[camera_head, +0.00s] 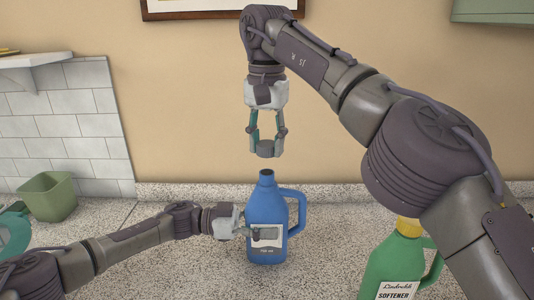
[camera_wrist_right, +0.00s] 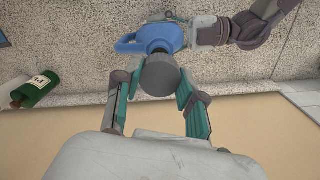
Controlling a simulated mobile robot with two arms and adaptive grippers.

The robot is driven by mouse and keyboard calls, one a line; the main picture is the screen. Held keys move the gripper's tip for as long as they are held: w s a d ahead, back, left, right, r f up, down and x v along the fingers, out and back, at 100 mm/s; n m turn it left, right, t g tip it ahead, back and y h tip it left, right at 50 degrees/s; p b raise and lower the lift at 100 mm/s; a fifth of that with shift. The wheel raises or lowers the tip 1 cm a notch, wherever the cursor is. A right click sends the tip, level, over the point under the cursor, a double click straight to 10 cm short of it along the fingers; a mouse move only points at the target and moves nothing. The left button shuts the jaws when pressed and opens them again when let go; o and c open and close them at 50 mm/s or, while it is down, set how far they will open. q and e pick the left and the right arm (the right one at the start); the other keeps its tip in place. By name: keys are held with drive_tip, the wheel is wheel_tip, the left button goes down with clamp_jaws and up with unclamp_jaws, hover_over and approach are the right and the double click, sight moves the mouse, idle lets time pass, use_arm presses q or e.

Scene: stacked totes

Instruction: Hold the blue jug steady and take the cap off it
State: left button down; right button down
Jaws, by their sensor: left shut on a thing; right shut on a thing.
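The blue jug (camera_head: 267,205) stands upright on the speckled counter in the head view, its handle to the right and its neck bare and open. My left gripper (camera_head: 258,233) is shut on the jug's body from the left, in front of its label. The grey cap (camera_head: 266,149) is off the jug, held above the neck with a gap between them. My right gripper (camera_head: 266,140) points down and is shut on the cap. In the right wrist view the cap (camera_wrist_right: 159,75) sits between the fingers, with the jug (camera_wrist_right: 158,38) behind it.
A green softener bottle (camera_head: 397,262) with a yellow cap stands at the right, partly behind my right arm. A green pot (camera_head: 48,197) stands at the left back, and a teal object (camera_head: 14,230) is at the left edge. The counter (camera_head: 330,215) between jug and softener is clear.

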use_arm(q)
drive_tip(key=shift+c, duration=0.8)
unclamp_jaws()
drive_tip(key=a, duration=1.2)
